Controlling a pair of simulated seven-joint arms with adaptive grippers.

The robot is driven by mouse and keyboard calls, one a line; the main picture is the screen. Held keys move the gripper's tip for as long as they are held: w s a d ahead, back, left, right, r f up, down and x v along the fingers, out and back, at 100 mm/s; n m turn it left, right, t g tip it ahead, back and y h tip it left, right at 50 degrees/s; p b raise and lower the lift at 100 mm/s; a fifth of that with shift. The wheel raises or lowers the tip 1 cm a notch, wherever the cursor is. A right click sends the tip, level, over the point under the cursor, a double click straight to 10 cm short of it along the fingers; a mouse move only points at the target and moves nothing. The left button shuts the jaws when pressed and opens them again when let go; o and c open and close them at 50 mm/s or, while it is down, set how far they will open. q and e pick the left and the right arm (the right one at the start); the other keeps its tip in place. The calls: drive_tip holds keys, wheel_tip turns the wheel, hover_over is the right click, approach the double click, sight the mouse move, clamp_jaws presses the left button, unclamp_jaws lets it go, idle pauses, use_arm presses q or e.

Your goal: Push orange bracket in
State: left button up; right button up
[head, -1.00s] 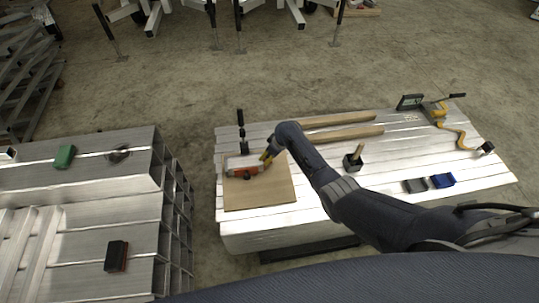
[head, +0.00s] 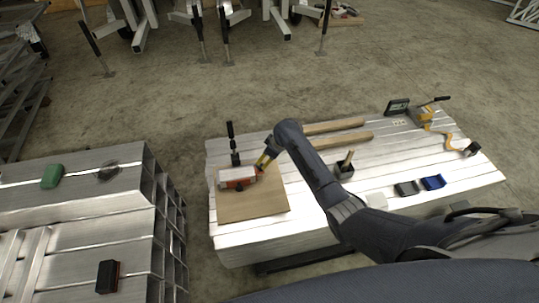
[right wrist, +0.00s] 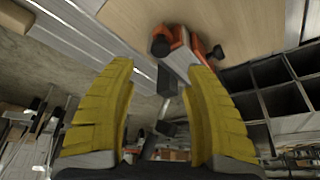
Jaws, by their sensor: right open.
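The orange bracket (head: 243,184), with a pale metal part and dark knobs, lies at the back edge of a wooden board (head: 255,204) on the metal-topped table. My right gripper (head: 265,163) has yellow fingers and is beside the bracket's right end. In the right wrist view, the bracket (right wrist: 184,56) shows just past the spread yellow fingers (right wrist: 162,72), close to the right finger. Nothing is clearly gripped; whether a finger touches the bracket I cannot tell. My left gripper is not in view.
A black upright clamp (head: 233,145) stands behind the bracket. Stacked aluminium beams (head: 80,215) stand left across a floor gap.

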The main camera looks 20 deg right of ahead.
drive_tip(key=shift+v, duration=1.75)
